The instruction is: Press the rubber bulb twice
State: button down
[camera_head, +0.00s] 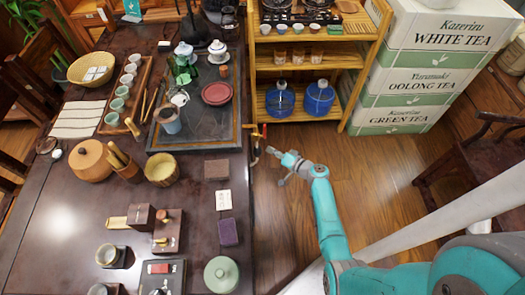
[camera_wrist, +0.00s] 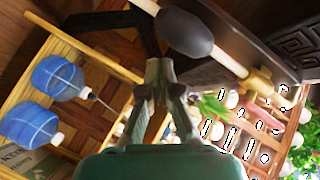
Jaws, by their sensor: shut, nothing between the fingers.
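The rubber bulb (camera_wrist: 184,33) is a dark grey oval on a pale tube in the wrist view, with a brass-coloured fitting (camera_wrist: 258,80) farther along toward the table. In the head view, small brass and red fittings (camera_head: 257,132) show at the table's right edge; the bulb itself is too small to make out surely there. My gripper (camera_wrist: 160,70) is shut and empty, its fingertips together just below the bulb in the wrist view. I cannot tell whether they touch it. In the head view my gripper (camera_head: 272,151) is just right of the table edge.
The dark table (camera_head: 60,215) with tea ware fills the left. A wooden shelf (camera_head: 305,62) with blue water bottles (camera_head: 280,100) stands behind my gripper. Stacked tea boxes (camera_head: 420,70) are at the right back. Open wooden floor lies right of the table.

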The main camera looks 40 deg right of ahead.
jog(key=shift+w+a, duration=0.1)
dwell(0.6)
jog(key=shift+w+a, duration=0.15)
jog(key=shift+a, duration=0.1)
jog(key=shift+w+a, duration=0.4)
jog(key=shift+a, duration=0.2)
dwell(1.1)
jog(key=shift+d, duration=0.1)
jog(key=shift+s+d, duration=0.65)
jog(key=shift+d, duration=0.2)
jog(key=shift+d, duration=0.1)
jog(key=shift+s+d, duration=0.7)
jog(key=shift+d, duration=0.3)
jog(key=shift+s+d, duration=0.7)
jog(key=shift+d, duration=0.3)
